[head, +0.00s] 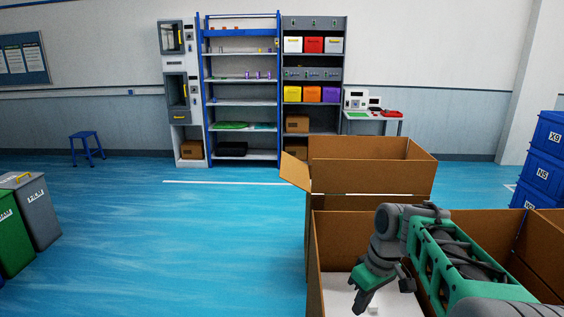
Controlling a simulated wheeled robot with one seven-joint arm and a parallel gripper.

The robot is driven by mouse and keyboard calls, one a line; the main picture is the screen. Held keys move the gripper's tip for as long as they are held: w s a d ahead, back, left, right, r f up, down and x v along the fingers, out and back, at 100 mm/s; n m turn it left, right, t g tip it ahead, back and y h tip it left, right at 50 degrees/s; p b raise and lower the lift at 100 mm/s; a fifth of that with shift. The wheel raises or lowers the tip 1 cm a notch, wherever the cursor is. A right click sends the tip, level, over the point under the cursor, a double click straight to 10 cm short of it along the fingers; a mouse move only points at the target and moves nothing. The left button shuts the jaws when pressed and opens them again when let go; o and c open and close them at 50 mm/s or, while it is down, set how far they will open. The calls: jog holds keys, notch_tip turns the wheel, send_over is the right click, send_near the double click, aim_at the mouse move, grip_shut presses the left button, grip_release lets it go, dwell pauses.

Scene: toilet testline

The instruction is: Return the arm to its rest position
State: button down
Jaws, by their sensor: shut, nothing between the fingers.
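My gripper (368,299) is at the lower right of the head view, at the end of my green and grey arm. It is shut and points down over the open cardboard box (318,262) nearest me. A small white object (373,309) shows just beside the fingertips, over the pale floor of the box. I cannot tell what it is. My arm bends over the right part of this box and hides much of its inside.
A second open cardboard box (370,178) stands behind the first. Blue crates (541,153) are stacked at right. Green and grey bins (36,210) stand at far left, a blue stool (85,143) near the wall. Shelves (240,102) line the back. The blue floor at left centre is clear.

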jog(key=s+a+m+t+h, duration=0.2)
jog(key=s+m, duration=0.4)
jog(key=s, duration=0.7)
jog(key=shift+s+a+f+t, duration=0.25)
jog(key=shift+a+t, duration=0.25)
jog(key=shift+a, duration=0.2)
jog(key=shift+r, duration=0.1)
